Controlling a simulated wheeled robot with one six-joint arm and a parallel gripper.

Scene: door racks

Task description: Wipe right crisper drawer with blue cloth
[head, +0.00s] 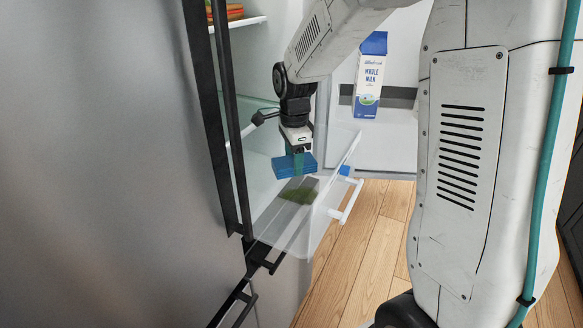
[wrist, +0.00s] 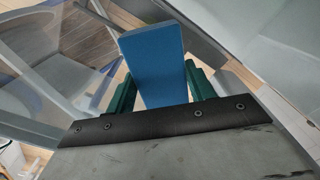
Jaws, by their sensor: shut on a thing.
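My gripper (head: 299,158) is shut on the blue cloth (head: 282,166), which looks like a flat blue block. In the wrist view the blue cloth (wrist: 152,62) stands out between the green fingers of my gripper (wrist: 155,85). The clear crisper drawer (head: 290,226) is pulled out below it, with a white handle (head: 347,201) at its front. A dark green patch (head: 298,194) shows in the drawer. The cloth is over the drawer's rear part; I cannot tell whether it touches the drawer.
A milk carton (head: 371,76) stands in the open fridge door's shelf (head: 400,150) at the back. The steel fridge door (head: 90,160) fills the left. A small blue item (head: 345,170) is by the drawer's front edge. Wooden floor (head: 375,225) is clear to the right.

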